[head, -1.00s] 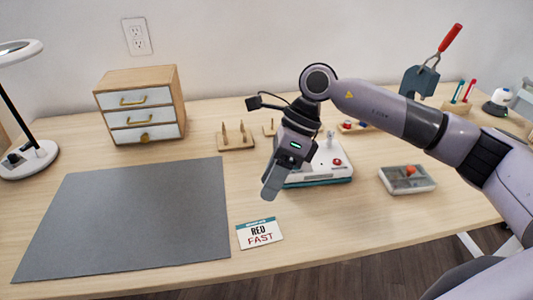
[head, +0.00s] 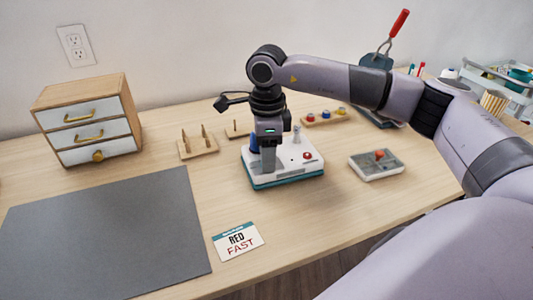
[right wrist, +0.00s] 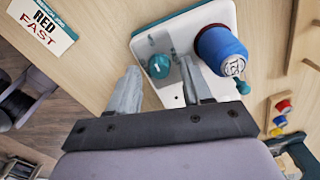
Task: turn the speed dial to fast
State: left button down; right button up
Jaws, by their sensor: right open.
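The machine (head: 298,168) is a white box on a teal base near the middle of the table. In the right wrist view, its teal speed dial (right wrist: 158,66) is a round knob with a small white mark. My right gripper (head: 268,168) points down over the machine's left part. In the wrist view its open fingers (right wrist: 160,88) lie on either side of the dial in the picture; I cannot tell if they touch it. A blue spool (right wrist: 220,47) stands beside the dial. The dial is hidden behind the gripper in the head view. My left gripper is not in view.
A card reading RED FAST (head: 238,241) lies in front of the machine, with a grey mat (head: 105,240) to its left. Peg boards and a drawer cabinet (head: 90,123) stand farther back.

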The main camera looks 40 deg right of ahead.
jog(key=shift+f, duration=0.15)
grip_shut()
